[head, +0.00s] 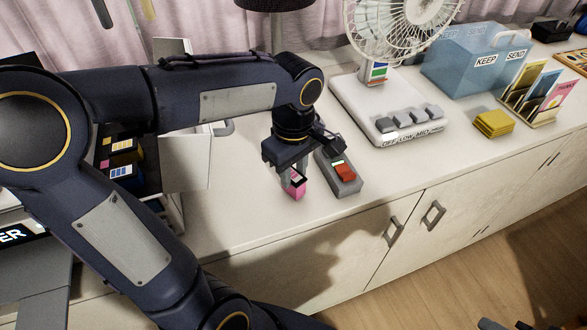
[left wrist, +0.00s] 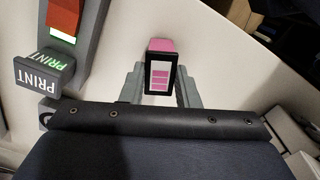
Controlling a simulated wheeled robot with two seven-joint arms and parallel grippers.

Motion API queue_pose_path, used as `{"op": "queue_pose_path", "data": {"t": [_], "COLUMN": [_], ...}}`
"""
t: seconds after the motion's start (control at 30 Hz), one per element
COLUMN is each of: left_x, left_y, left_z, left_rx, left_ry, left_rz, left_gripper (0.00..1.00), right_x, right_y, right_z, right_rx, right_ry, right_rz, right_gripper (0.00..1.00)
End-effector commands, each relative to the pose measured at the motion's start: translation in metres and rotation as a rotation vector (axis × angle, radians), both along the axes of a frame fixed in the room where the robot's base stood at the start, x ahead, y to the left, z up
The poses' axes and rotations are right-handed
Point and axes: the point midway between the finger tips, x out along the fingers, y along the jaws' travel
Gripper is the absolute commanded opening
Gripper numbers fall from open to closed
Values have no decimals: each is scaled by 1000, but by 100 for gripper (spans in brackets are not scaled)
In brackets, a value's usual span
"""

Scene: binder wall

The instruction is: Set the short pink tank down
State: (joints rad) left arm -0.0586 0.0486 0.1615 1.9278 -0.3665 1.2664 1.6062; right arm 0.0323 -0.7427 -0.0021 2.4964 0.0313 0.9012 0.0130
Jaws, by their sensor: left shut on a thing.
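The short pink tank (head: 297,193) hangs upright between the fingers of my left gripper (head: 292,177), low over the white counter near its front edge. I cannot tell if its bottom touches the counter. In the left wrist view the tank (left wrist: 160,47) shows a pink end and a black-framed white label with pink bars. My left gripper's grey fingers (left wrist: 158,83) are shut on it from both sides. Dark shapes at the bottom right edge of the head view may be part of my right gripper; its jaws cannot be made out.
A grey box with a red switch (head: 345,172) stands just right of the tank. A white fan base (head: 385,105) with grey keys is behind it. Dark cartridges (head: 122,160) with coloured labels sit in an open unit at left. Bare counter (head: 240,205) lies left of the tank.

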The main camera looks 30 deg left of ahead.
Motion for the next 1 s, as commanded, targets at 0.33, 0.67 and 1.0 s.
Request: {"op": "queue_pose_path", "data": {"t": [0.33,0.67,1.0], "left_x": [0,1,1], "left_y": [0,0,-1], "left_z": [-3,8,78], "left_rx": [0,-1,-1], "left_ry": [0,-3,-5], "left_rz": [0,0,-2], "left_gripper": [50,50,50], "right_x": [0,0,0], "right_y": [0,0,0], "right_z": [-2,2,7], "right_rx": [0,0,0], "right_ry": [0,0,0], "right_rz": [0,0,0], "right_gripper": [34,34,34]}}
